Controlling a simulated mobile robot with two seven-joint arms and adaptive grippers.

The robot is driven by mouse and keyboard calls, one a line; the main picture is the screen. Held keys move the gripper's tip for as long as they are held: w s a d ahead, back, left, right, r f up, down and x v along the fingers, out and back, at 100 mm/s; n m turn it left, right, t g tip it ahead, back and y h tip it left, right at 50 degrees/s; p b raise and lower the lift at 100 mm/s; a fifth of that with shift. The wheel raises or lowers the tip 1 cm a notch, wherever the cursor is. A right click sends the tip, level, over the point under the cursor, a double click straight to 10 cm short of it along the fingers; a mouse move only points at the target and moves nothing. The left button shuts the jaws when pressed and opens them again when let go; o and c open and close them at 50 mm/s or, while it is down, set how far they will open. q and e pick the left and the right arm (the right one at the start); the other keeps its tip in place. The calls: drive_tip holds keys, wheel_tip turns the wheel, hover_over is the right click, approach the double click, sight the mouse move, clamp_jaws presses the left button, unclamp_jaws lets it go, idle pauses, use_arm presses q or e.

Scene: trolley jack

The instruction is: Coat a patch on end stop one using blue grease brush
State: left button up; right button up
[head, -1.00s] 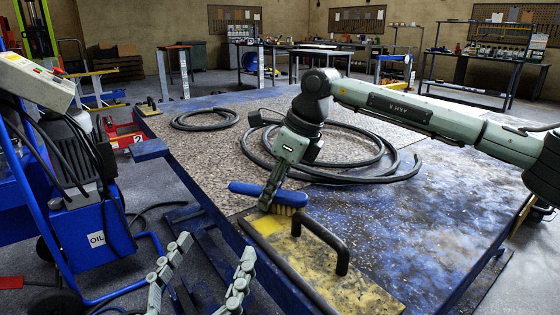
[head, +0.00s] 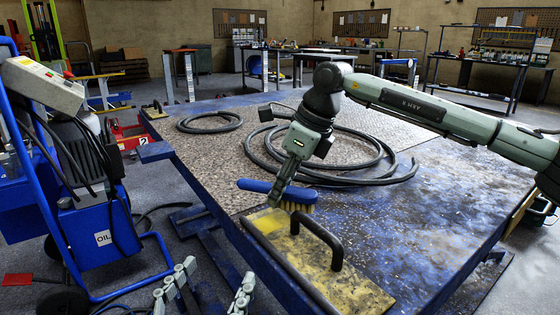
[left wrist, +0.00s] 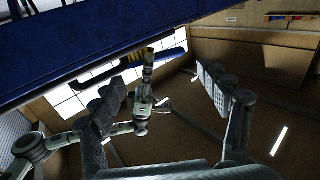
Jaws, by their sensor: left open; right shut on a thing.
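The blue grease brush (head: 256,186) has a blue handle and tan bristles. My right gripper (head: 283,190) is shut on it. The bristles point down over the yellow plate (head: 350,285) with a black handle at the table's near end. I cannot tell whether the bristles touch it. This plate may be end stop one; I see no number on it. My left gripper (head: 218,278) is open and empty, low in front of the table. In the left wrist view, its fingers (left wrist: 160,85) stand wide apart, with the brush (left wrist: 172,56) and right arm beyond them.
The blue-edged table (head: 430,215) carries a large black hose coil (head: 350,170) and a smaller one (head: 210,122). Another yellow plate with a handle (head: 154,110) is at its far left corner. A blue trolley with an oil unit (head: 95,235) stands left.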

sight(272, 185)
drive_tip(key=shift+r+p, duration=0.45)
drive_tip(key=shift+r, duration=0.45)
drive_tip(key=shift+r+p, duration=0.35)
drive_tip(key=shift+r, duration=0.2)
drive_tip(key=shift+r+p, duration=0.4)
drive_tip(key=shift+r, duration=0.35)
use_arm(q)
drive_tip(key=s+a+f+g+y, duration=0.3)
drive_tip(key=a+f+g, duration=0.4)
drive_tip(key=f, duration=0.6)
drive_tip(key=shift+s+a+f+n+y+p, duration=0.2)
drive_tip(key=shift+a+n+y+p, duration=0.15)
drive_tip(key=shift+a+y, duration=0.7)
use_arm(e)
drive_tip(key=shift+r, duration=0.55)
use_arm(q)
drive_tip(key=shift+a, duration=0.1)
